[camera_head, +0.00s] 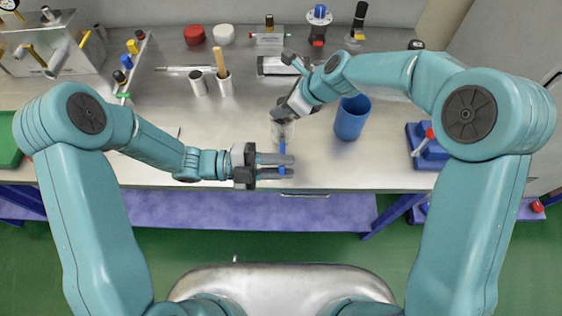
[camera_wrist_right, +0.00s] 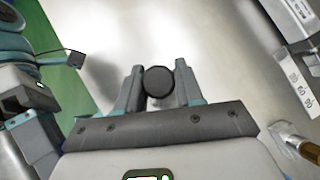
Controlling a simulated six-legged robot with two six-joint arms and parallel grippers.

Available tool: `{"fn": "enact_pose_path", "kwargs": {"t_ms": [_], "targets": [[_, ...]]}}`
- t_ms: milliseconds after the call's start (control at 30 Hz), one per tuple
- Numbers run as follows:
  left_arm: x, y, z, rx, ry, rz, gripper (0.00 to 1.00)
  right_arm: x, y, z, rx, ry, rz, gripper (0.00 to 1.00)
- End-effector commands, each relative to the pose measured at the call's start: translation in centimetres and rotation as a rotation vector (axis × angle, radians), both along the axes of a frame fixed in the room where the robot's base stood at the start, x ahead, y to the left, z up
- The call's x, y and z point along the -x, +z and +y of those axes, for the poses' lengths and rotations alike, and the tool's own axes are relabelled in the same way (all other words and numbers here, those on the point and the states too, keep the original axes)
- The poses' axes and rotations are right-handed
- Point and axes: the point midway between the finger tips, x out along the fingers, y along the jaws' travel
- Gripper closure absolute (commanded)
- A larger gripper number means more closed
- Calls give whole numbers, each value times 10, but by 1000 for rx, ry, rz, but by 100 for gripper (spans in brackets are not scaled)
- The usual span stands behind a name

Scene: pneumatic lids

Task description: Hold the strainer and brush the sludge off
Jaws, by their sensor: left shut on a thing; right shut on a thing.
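My left gripper (camera_head: 284,166) is shut on a small blue piece (camera_head: 282,146) near the front edge of the bench. A pale, see-through cylinder (camera_head: 287,133), which looks like the strainer, stands just beyond the blue piece and seems joined to it. My right gripper (camera_head: 283,112) is directly above and behind the cylinder. In the right wrist view, my right gripper (camera_wrist_right: 158,72) is shut on a dark round-ended thing (camera_wrist_right: 159,83), probably the brush handle. The brush's bristles and any sludge are hidden or too small to make out.
A blue cup (camera_head: 351,118) stands right of the grippers. Red (camera_head: 194,35) and white (camera_head: 223,34) lids lie at the back. A blue device (camera_head: 428,152) sits at right.

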Motion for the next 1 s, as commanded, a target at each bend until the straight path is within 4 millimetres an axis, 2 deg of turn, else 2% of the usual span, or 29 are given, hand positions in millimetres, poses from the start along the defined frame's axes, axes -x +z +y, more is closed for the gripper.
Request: {"fn": "enact_pose_path", "kwargs": {"t_ms": [1000], "targets": [[-1, -29, 0, -1, 2, 0, 100, 1, -1, 0, 1, 2, 3, 95]]}}
